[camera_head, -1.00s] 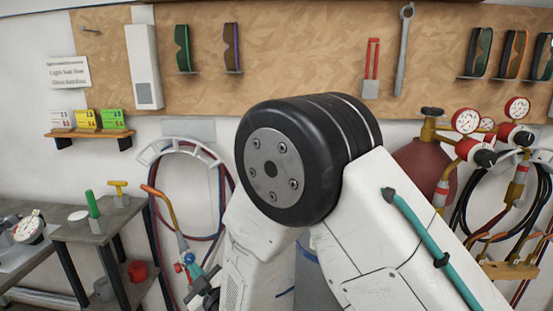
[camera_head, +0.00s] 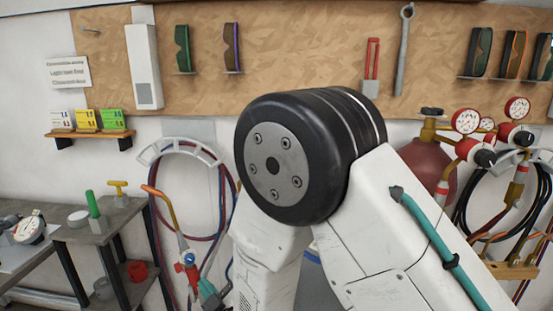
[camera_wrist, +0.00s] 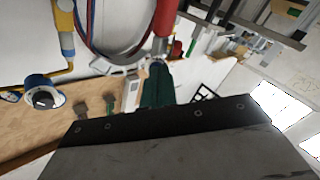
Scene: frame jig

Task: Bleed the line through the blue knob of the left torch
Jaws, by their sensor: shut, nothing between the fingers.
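The left torch (camera_head: 180,243) hangs upright on the wall in the head view, with a copper nozzle at its top. Its blue knob (camera_head: 179,267) is small, low on the torch body, close to a red knob (camera_head: 189,257). My gripper (camera_head: 207,288) shows as a teal shape just below and right of the knobs, seemingly apart from them. In the wrist view its dark teal fingers (camera_wrist: 157,84) are together with nothing visible between them. The wrist picture is upside down, and I cannot tell the blue knob there with certainty.
A white hanger (camera_head: 180,148) holds red and blue hoses around the torch. A grey bench (camera_head: 100,228) stands at left with a green-handled tool (camera_head: 92,205). A red gas cylinder (camera_head: 425,165) and gauges (camera_head: 467,121) are at right. My arm hides the middle.

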